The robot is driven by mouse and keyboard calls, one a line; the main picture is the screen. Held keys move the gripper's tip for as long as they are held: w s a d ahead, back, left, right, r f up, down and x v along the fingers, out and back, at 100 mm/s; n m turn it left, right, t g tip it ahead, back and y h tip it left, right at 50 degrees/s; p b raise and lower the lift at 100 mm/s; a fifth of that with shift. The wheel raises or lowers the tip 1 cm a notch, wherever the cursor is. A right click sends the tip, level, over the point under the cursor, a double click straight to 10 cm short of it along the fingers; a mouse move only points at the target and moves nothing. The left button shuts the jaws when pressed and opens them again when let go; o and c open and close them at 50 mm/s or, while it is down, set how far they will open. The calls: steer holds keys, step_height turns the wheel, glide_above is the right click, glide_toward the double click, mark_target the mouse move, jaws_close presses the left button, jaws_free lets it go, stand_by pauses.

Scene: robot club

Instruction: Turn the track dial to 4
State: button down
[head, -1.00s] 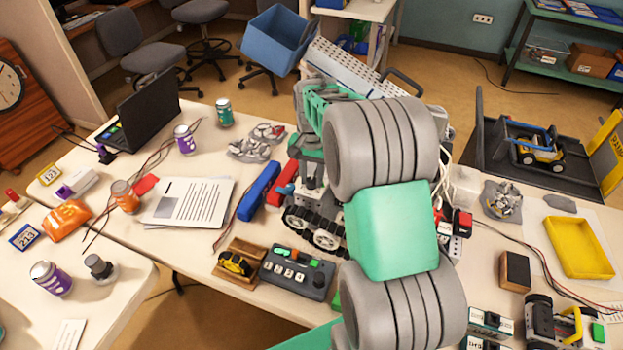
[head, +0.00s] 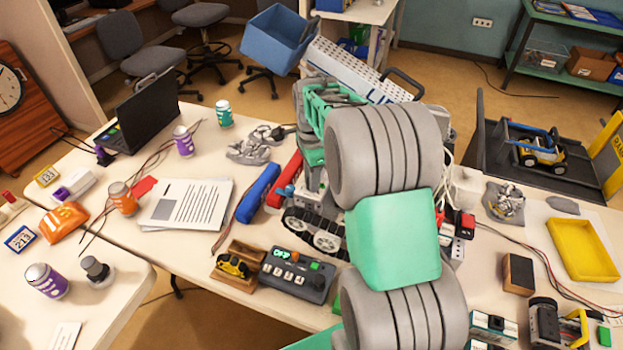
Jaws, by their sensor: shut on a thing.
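A dark control panel (head: 291,285) stands near the front edge of the table. It has a row of small white labelled keys, a lit green display that seems to read OFF, and a green button (head: 316,266). A small dark round knob (head: 319,282) seems to sit at its right end; I cannot tell whether it is the track dial, nor read a setting on it. My grey and green arm fills the middle right of the view, just right of the panel. My gripper is hidden behind the arm.
A tracked robot model (head: 318,228) stands behind the panel, partly covered by my arm. A wooden stand (head: 236,280) with a yellow object is left of the panel. Blue (head: 258,193) and red (head: 285,178) bars lie behind. A yellow tray (head: 582,250) is at right.

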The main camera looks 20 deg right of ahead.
steer(key=shift+m, duration=1.7)
steer(key=c, duration=1.1)
jaws_free()
step_height(320, 180, up, 8)
steer(key=shift+f+b, duration=0.1)
steer(key=shift+b, duration=0.6)
steer(key=s+a+n+t, duration=0.1)
steer(key=s+a+n, duration=0.2)
steer(key=s+n, duration=0.3)
steer(key=s+a+f+n+t, duration=0.1)
steer(key=s+a+n, duration=0.3)
steer(key=n, duration=0.5)
steer(key=s+a+n+t, duration=0.1)
steer(key=s+a+n, duration=0.3)
steer(key=s+n, duration=0.3)
steer(key=shift+s+f+n+t, duration=0.3)
steer(key=shift+s, duration=0.3)
